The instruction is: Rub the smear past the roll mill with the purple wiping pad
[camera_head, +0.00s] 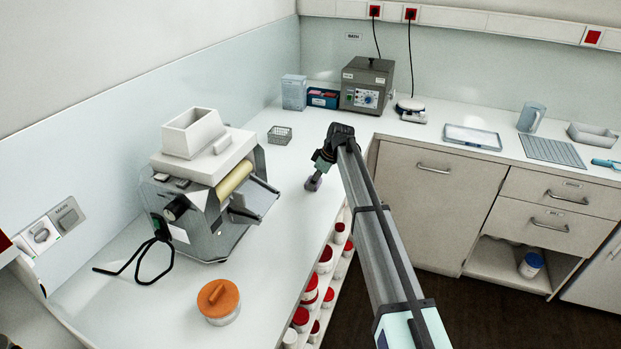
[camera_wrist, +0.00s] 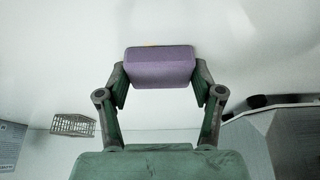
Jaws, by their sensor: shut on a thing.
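The purple wiping pad (camera_head: 312,184) is held between the fingers of my gripper (camera_head: 318,174), low over the white counter to the right of the roll mill (camera_head: 205,190). In the wrist view the pad (camera_wrist: 160,70) sits level across both fingertips of my gripper (camera_wrist: 160,80). I cannot tell whether the pad touches the counter. A thin yellowish-orange trace shows at the pad's far edge in the wrist view; I cannot tell whether it is the smear. No smear is clearly visible in the head view.
A wire basket (camera_head: 279,135) stands on the counter behind the mill, and it also shows in the wrist view (camera_wrist: 74,125). An orange-lidded jar (camera_head: 218,302) and a black cable (camera_head: 150,258) are in front. A grey bath unit (camera_head: 367,85) stands at the back.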

